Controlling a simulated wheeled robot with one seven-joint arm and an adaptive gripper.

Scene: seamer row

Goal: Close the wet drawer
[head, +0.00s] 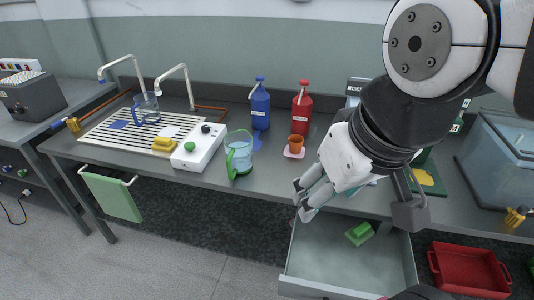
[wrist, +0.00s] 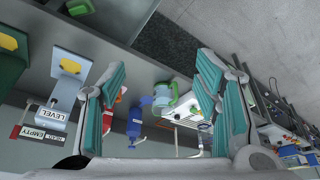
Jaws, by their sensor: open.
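The wet drawer (head: 318,256) is a grey open-topped drawer under the bench. It stands pulled well out in the head view, with a green block (head: 359,233) lying inside toward the back. My gripper (head: 302,201) is open and empty, above and behind the drawer's left part, near the bench's front edge. In the wrist view my gripper's teal-padded fingers (wrist: 162,68) are spread apart with nothing between them. The drawer's right back part is partly hidden by my arm.
The grey bench (head: 255,186) holds a jug (head: 238,152), a blue bottle (head: 260,106), a red bottle (head: 301,108) and an orange cup (head: 296,143). A red crate (head: 468,268) stands on the floor right of the drawer. The floor left of the drawer is clear.

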